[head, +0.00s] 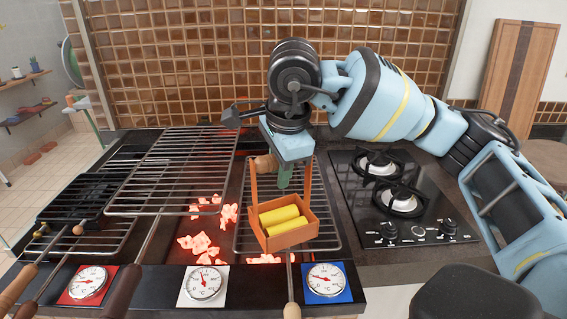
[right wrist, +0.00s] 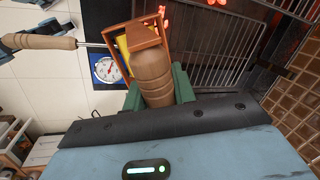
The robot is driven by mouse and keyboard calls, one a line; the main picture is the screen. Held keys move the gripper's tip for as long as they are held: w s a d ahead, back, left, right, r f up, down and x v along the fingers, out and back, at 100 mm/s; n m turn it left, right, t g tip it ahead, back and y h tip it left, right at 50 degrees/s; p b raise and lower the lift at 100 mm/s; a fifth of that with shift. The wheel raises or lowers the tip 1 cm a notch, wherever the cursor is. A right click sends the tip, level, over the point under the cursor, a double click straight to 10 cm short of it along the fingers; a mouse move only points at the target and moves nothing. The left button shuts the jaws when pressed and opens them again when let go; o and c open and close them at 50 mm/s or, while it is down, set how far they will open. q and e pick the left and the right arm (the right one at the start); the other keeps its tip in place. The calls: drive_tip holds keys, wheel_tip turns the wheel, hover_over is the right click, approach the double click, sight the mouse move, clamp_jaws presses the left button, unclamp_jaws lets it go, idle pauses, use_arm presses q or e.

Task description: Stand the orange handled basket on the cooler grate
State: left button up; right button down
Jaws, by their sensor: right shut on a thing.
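The orange basket (head: 292,239) holds yellow rolls (head: 283,218) and has tall side posts with a wooden handle bar (head: 266,163) across the top. My right gripper (head: 284,178) points down over it and is shut on that handle. In the right wrist view the green fingers (right wrist: 157,92) sit on both sides of the thick wooden handle (right wrist: 152,72). The basket hangs upright over the front of the right grate (head: 243,215); I cannot tell whether its bottom touches the bars. A larger middle grate (head: 180,160) and a left grate (head: 100,238) are empty. My left gripper is out of view.
Glowing coals (head: 199,245) lie between the middle and right grates. Red (head: 88,285), white (head: 205,285) and blue (head: 325,282) dials line the front. Long wooden grate handles (head: 292,311) stick out forward. A gas hob (head: 400,230) stands right; a tiled wall (head: 200,60) closes the back.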

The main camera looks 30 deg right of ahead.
drive_tip(key=w+d, duration=0.7)
drive_tip(key=w, duration=0.2)
drive_tip(key=shift+w+f, duration=0.15)
drive_tip(key=shift+f, duration=0.25)
drive_tip(key=shift+p+x, duration=0.3)
drive_tip(key=shift+x, duration=1.5)
drive_tip(key=shift+d+f, duration=0.2)
drive_tip(key=c, duration=1.1)
unclamp_jaws()
drive_tip(key=shift+s+f, duration=0.1)
drive_tip(key=shift+s, duration=0.1)
drive_tip(key=shift+c, duration=0.2)
drive_tip(key=v, duration=1.2)
